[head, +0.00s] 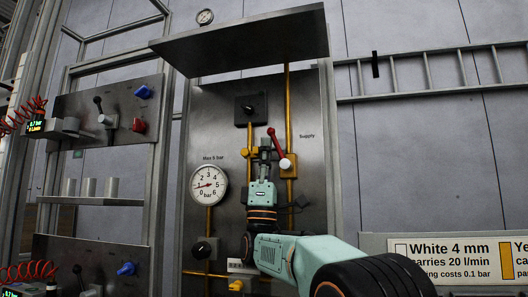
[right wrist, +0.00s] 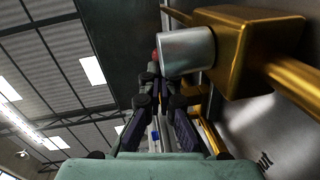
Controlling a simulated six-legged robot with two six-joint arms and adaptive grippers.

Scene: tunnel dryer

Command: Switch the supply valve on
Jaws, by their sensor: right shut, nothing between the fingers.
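The supply valve (head: 289,170) sits on the right yellow pipe, below the word "Supply". Its red lever (head: 275,142) points up and slightly left from a pale round hub. My right gripper (head: 265,146) is shut and empty, just left of the lever; I cannot tell whether they touch. In the right wrist view, the shut fingers (right wrist: 156,82) reach up beside the brass valve block (right wrist: 268,48) and its silver hub. A bit of the red lever (right wrist: 154,56) shows at the fingertips; the rest is hidden. My left gripper is not in view.
A round gauge (head: 208,185) marked "Max 5 bar" is left of my right arm. A black knob (head: 250,109) sits above the gripper. A metal hood (head: 245,42) juts out over the panel. A side panel (head: 108,110) carries several controls at left.

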